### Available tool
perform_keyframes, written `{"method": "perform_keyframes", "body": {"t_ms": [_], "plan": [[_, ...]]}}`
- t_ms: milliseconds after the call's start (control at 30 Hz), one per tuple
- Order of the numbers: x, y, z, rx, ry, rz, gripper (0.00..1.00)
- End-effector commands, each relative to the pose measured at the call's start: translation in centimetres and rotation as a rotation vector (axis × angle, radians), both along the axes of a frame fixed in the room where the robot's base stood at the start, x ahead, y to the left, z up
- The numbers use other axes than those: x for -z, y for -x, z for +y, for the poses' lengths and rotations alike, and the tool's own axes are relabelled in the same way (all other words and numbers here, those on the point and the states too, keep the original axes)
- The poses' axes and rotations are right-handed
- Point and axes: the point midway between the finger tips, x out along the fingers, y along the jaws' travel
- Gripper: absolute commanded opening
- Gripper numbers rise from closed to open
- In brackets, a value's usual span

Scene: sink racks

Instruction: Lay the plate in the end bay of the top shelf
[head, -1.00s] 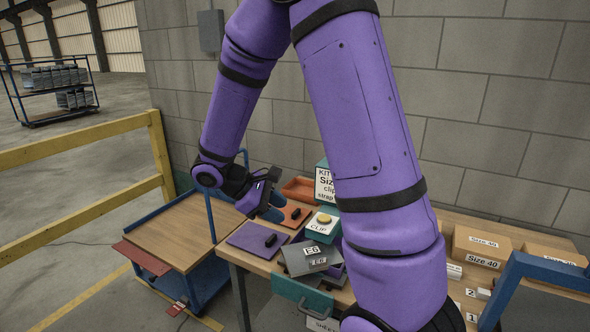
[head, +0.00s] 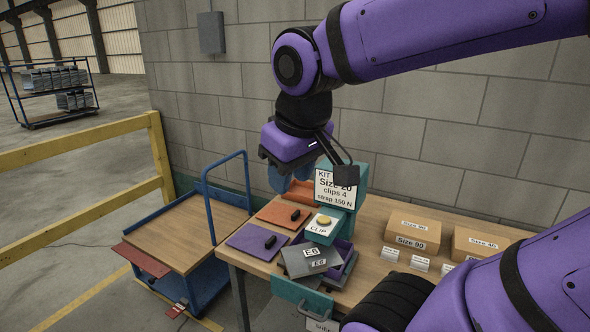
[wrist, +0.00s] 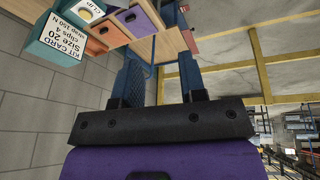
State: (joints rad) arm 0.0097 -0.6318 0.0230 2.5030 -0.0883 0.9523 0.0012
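I see no dish plate and no shelf with bays that I can make out. The nearest flat things are a purple panel (head: 254,240) and an orange panel (head: 280,213), each with a black grip, lying on the workbench. A grey lidded piece (head: 312,260) with a label lies tilted near the front edge. My gripper (head: 290,184) hangs above the back of the bench, beside the kit card box (head: 347,190). In the wrist view my gripper (wrist: 158,75) has its blue fingers apart with nothing between them.
A teal CLIP box (head: 326,226) stands mid-bench. Cardboard boxes (head: 412,231) and small labels are to the right. A blue trolley (head: 185,238) with a bare wooden deck stands left of the bench. A yellow rail (head: 80,136) runs further left. The block wall is close behind.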

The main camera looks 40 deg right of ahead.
Motion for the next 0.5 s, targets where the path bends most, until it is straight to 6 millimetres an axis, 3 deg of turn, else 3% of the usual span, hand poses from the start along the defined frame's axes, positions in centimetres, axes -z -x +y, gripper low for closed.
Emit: {"method": "perform_keyframes", "body": {"t_ms": [200,267,367,500], "plan": [[-1.4,1.9,0.9,0.025,-0.089,-0.125,0.38],[-1.5,2.1,0.9,0.028,-0.098,-0.137,0.43],[-1.3,1.6,0.8,0.057,-0.115,-0.136,0.43],[-0.4,-0.5,0.0,0.175,-0.158,-0.106,0.43]]}}
